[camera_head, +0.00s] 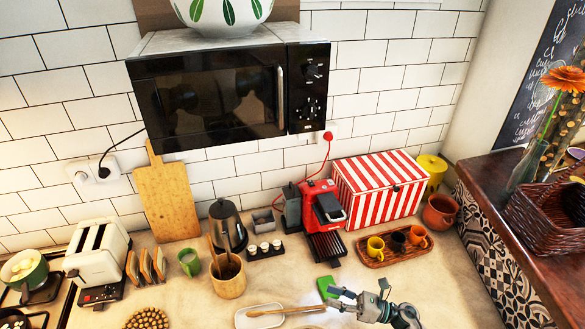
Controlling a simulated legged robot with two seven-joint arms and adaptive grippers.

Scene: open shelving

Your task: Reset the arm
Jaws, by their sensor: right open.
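My right gripper (350,299) is in the head view at the bottom, a little right of the middle, above the front of the counter. Its arm comes in from the bottom right. Its fingers point left and are open, with nothing seen between them. A green block-like item (327,287) lies on the counter just beyond the fingertips. A white tray (246,320) with a wooden spoon (282,312) lies to the left of the gripper. My left gripper is not in the picture.
A red coffee machine (322,207), a striped box (380,188) and a wooden tray (381,260) with cups stand behind the gripper. A utensil pot (228,282), kettle (227,224) and toaster (97,252) stand left. A raised wooden ledge (520,235) bounds the right. Counter right of the gripper looks clear.

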